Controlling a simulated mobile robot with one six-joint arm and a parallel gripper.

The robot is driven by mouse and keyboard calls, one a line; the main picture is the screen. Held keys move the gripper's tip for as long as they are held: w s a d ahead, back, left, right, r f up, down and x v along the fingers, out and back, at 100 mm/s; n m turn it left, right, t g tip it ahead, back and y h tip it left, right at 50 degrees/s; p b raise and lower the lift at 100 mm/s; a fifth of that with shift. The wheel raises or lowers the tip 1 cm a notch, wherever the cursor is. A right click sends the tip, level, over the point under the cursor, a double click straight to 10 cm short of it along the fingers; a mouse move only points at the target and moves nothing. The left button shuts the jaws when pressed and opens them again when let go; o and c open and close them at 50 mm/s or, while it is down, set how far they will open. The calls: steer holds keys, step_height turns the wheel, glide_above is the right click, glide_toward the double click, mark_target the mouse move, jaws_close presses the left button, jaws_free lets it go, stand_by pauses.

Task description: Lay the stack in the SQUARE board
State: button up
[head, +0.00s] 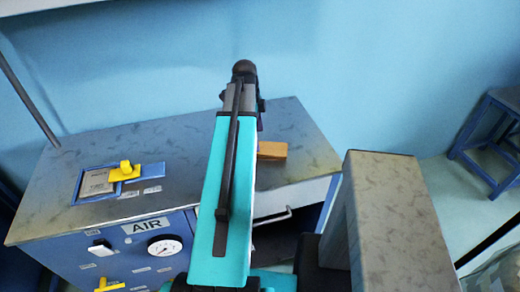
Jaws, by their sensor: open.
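My teal arm (222,190) reaches forward over the cabinet top, ending in a dark rounded joint (243,68). My gripper itself does not show; it is hidden or out of view. A brown wooden block (272,150) lies on the cabinet top just right of the arm, its left part hidden behind it. I cannot tell whether it is the stack. At the left of the top is a blue-framed recess with a grey plate (97,181). A yellow piece with a knob (125,171) lies over its right side. I cannot read which board is SQUARE; small labels (152,190) sit beside it.
The grey speckled cabinet top (180,150) is mostly clear around the arm. A tall grey box-like block (395,220) stands at right. A blue stool (490,135) stands far right.

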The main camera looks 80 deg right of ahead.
mark_target(269, 151)
steer(key=shift+f, duration=0.1)
steer(key=shift+s+f+p, duration=0.2)
steer(key=shift+f+p, duration=0.4)
steer(key=shift+f, duration=0.6)
steer(key=shift+s+f+p, duration=0.15)
steer(key=shift+f+p, duration=0.4)
steer(key=shift+f, duration=0.65)
steer(key=c, duration=1.4)
steer(key=shift+r, duration=0.1)
